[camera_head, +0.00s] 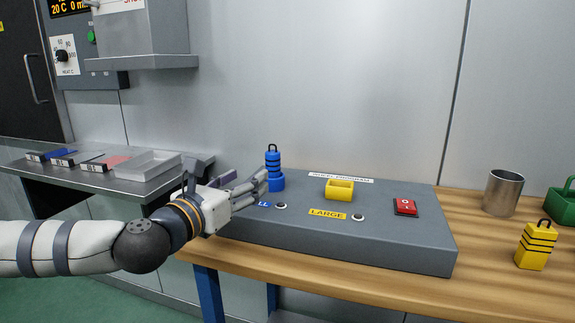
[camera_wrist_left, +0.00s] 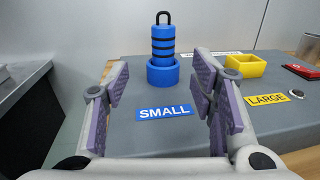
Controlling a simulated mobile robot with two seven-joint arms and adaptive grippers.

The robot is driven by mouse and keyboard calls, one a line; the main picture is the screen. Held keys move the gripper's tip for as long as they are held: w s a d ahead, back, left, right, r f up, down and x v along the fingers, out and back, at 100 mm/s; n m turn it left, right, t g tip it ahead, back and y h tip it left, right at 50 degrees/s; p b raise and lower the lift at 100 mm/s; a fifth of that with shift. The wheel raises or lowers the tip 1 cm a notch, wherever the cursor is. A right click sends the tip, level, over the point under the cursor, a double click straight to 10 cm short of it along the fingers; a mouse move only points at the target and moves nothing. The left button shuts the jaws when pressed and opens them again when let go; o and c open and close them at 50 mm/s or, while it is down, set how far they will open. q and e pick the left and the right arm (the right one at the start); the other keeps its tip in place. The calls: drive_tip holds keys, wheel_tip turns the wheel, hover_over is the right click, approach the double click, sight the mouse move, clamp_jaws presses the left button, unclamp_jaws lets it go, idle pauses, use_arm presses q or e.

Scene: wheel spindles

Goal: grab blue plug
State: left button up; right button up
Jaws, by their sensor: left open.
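The blue plug (camera_head: 273,160) has black bands and a black loop on top. It stands upright in a round blue socket (camera_head: 276,183) at the left of a grey console. In the left wrist view the plug (camera_wrist_left: 163,40) is ahead, between the lines of the fingers, in its socket (camera_wrist_left: 163,73). My left gripper (camera_head: 263,181) is open and empty, just left of the socket in the head view. The left wrist view shows the open fingers (camera_wrist_left: 160,95) apart, with the SMALL label between them. My right gripper is not in view.
The grey console (camera_head: 390,248) carries a yellow socket (camera_head: 340,189) and a red switch (camera_head: 405,207). On the wooden table (camera_head: 490,275) are a yellow plug (camera_head: 535,245), a metal cup (camera_head: 503,193) and a green container (camera_head: 562,205). Trays (camera_head: 145,164) lie on the left counter.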

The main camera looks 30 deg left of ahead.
sight(269, 166)
use_arm(q)
drive_tip(key=w, duration=0.2)
drive_tip(key=w+b, duration=0.1)
drive_tip(key=w, duration=0.1)
drive_tip(key=shift+w+a+f, duration=0.15)
drive_tip(key=shift+w, duration=0.2)
drive_tip(key=w, duration=0.6)
drive_tip(key=shift+w, duration=0.3)
clamp_jaws()
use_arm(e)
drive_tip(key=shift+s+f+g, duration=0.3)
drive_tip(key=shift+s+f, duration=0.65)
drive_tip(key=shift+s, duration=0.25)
